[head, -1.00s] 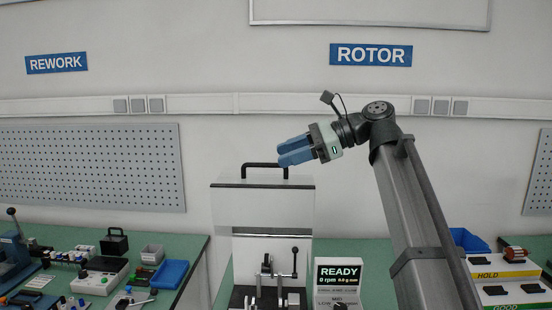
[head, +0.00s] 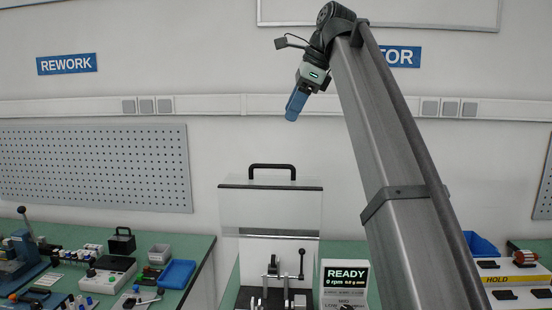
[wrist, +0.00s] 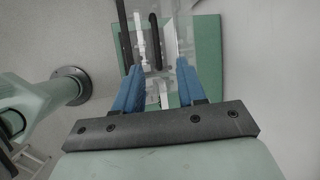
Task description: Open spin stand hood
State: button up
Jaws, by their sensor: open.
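The spin stand hood (head: 270,208) is a clear cover in a raised position above the stand, with a black handle (head: 272,168) on top. The stand (head: 272,290) sits below it, with clamps and a lever in front of a white back plate. My gripper (head: 290,115) is in the air above the hood, pointing down, apart from the handle. Its blue fingers (wrist: 160,82) are open and empty in the wrist view. The handle also shows in the wrist view (wrist: 155,40), below and between the fingers.
A display reading READY (head: 346,277) stands right of the stand. A blue bin (head: 481,244) and a HOLD rack (head: 510,280) are at the right. The rework bench (head: 195,250) at the left holds tools and a blue tray (head: 176,273). The air around my gripper is free.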

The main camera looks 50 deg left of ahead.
send_near(276, 167)
jog(key=shift+m+h, duration=0.3)
jog(key=x, duration=0.2)
jog(key=a+x, duration=0.1)
jog(key=x, duration=0.4)
jog(key=shift+s+a, duration=0.2)
jog(key=shift+a, duration=0.15)
jog(key=shift+c, duration=0.4)
grip_shut()
